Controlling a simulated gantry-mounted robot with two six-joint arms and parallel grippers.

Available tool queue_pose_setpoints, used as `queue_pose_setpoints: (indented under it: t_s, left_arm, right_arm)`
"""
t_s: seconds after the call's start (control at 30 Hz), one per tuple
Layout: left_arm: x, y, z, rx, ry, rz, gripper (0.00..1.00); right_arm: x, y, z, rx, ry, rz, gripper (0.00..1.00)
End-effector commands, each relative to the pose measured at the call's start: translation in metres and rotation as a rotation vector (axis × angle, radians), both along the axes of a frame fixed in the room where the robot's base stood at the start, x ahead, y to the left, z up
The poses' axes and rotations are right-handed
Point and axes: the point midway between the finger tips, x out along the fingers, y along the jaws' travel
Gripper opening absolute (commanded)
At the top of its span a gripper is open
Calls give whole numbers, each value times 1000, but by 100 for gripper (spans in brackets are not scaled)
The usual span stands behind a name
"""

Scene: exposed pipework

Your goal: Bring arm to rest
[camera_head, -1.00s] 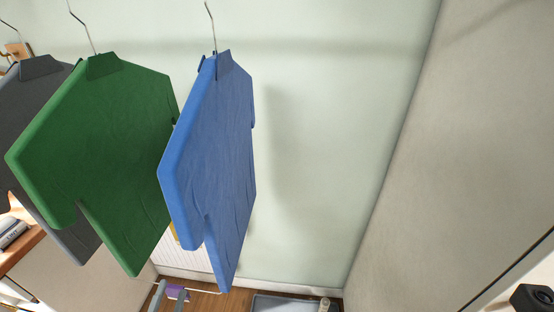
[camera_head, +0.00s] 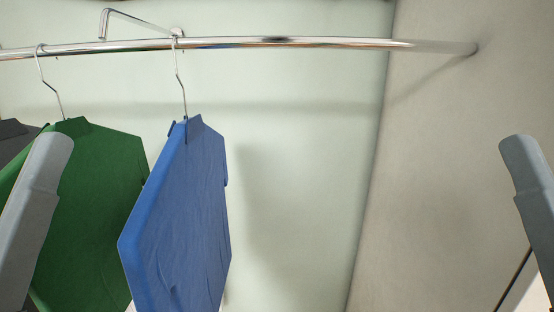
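Grey links of my two arms rise at the left and right edges of the head view. Neither gripper shows in this view, so I cannot see their fingers. A blue shirt (camera_head: 180,220) hangs on a wire hanger from a chrome rail (camera_head: 280,42). A green shirt (camera_head: 100,180) hangs to its left, partly hidden behind my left arm link. A dark grey shirt (camera_head: 14,138) shows at the far left edge, mostly hidden.
The rail runs across the top and meets the beige wall (camera_head: 450,150) on the right. A metal bracket (camera_head: 140,18) stands above the rail. The pale green wall (camera_head: 310,150) right of the blue shirt is bare. The floor is out of view.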

Motion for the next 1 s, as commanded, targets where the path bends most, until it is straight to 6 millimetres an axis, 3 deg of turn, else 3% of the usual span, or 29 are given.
queue_pose_setpoints:
  t_s: [0.03,0.5,0.6,0.77,1.0]
  left_arm:
    - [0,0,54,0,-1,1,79]
    - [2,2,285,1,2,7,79]
    - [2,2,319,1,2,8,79]
    - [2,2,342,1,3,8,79]
    - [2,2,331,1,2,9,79]
  right_arm:
    - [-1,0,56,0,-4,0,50]
    - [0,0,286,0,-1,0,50]
    - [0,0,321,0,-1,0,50]
    - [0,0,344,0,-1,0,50]
    - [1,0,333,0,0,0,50]
